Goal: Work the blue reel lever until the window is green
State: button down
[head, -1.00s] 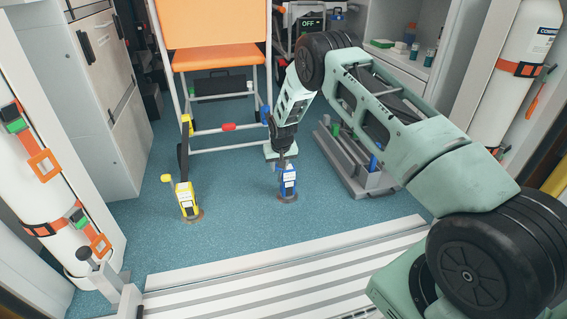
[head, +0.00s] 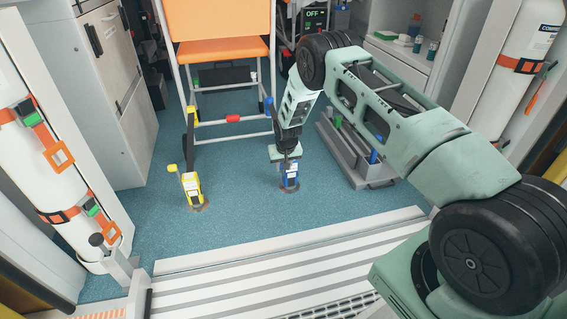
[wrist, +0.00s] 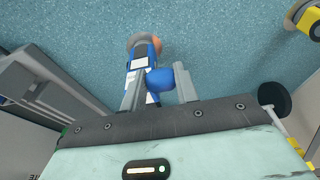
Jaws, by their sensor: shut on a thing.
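The blue reel (head: 290,179) stands on the floor in front of the orange chair. In the wrist view, the reel's blue and white body (wrist: 139,62) shows past my fingers. My gripper (head: 288,160) is over the reel, pointing down. In the wrist view, my gripper (wrist: 160,90) is shut on the rounded blue end of the lever (wrist: 160,81), with a finger on each side. Part of the reel's face is hidden by a finger. I cannot make out the window's colour in either view.
A yellow reel (head: 192,188) stands to the left, clear of my arm. The orange chair (head: 222,49) is behind both reels. A grey rack (head: 356,160) stands close on the right. White cylinders (head: 55,165) flank the left side. The ramp (head: 290,265) lies in front.

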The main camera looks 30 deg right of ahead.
jog(key=c, duration=1.1)
grip_release()
jog(key=shift+s+f, duration=0.2)
jog(key=shift+f, duration=0.1)
jog(key=shift+o, duration=0.3)
jog(key=shift+w+r, duration=0.1)
jog(key=shift+r, duration=0.05)
jog(key=p+v, duration=0.8)
jog(key=v, duration=0.9)
jog(key=shift+r, duration=0.25)
